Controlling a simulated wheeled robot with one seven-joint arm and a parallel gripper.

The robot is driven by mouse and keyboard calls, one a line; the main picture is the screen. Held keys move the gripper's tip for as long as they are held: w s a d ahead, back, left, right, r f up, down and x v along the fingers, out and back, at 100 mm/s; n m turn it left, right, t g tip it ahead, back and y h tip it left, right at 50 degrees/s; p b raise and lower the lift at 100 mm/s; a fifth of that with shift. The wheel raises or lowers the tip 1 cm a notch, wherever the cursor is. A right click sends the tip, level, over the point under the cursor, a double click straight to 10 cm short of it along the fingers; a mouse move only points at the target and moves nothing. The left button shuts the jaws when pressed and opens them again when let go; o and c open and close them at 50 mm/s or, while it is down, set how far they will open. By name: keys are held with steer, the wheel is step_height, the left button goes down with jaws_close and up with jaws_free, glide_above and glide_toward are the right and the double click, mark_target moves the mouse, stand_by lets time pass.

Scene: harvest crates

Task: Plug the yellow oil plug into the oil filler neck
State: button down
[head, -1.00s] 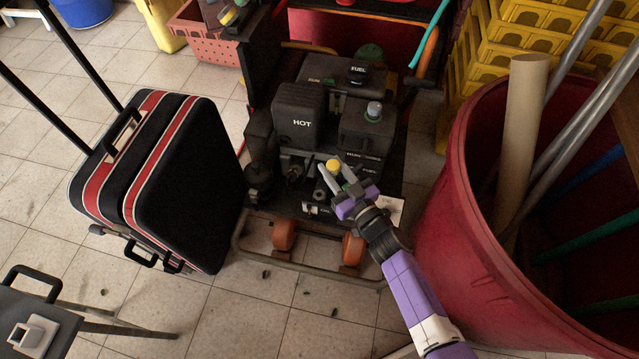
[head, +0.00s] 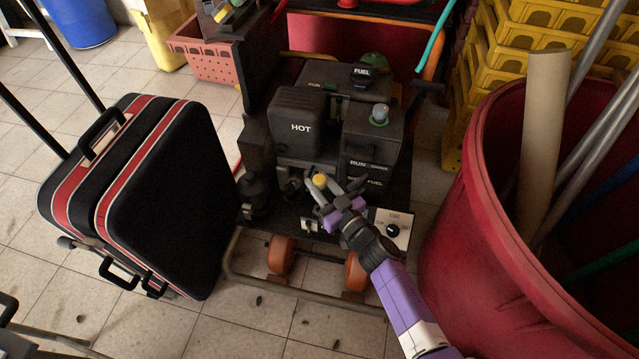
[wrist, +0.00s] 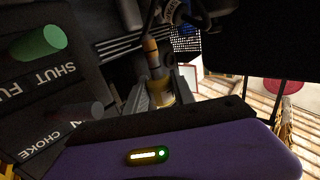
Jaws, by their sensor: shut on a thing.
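My gripper (head: 327,192) is shut on the yellow oil plug (head: 320,181) in front of the lower part of the dark engine (head: 301,110). In the wrist view the plug's yellow part (wrist: 160,92) sits between the two grey fingers, with a grey shank and a tan tip pointing away from my gripper. A dark fitting (head: 292,188) is just left of the plug in the head view. I cannot tell whether it is the oil filler neck, or whether the plug touches anything.
A black and red suitcase (head: 165,200) stands left of the engine. A big red barrel (head: 475,250) with pipes is close on the right of my arm. Yellow crates (head: 540,40) are stacked behind it.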

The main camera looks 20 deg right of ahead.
steer(key=shift+f+b, duration=2.35)
steer(key=shift+f, duration=0.55)
steer(key=shift+f+b, duration=1.55)
steer(key=shift+f, duration=0.7)
steer(key=c, duration=1)
jaws_free()
steer(key=shift+o, duration=0.2)
steer(key=shift+s, duration=0.1)
steer(key=s+d+p, duration=0.1)
steer(key=s+p, duration=0.2)
steer(key=s, duration=0.4)
steer(key=shift+s+d, duration=0.25)
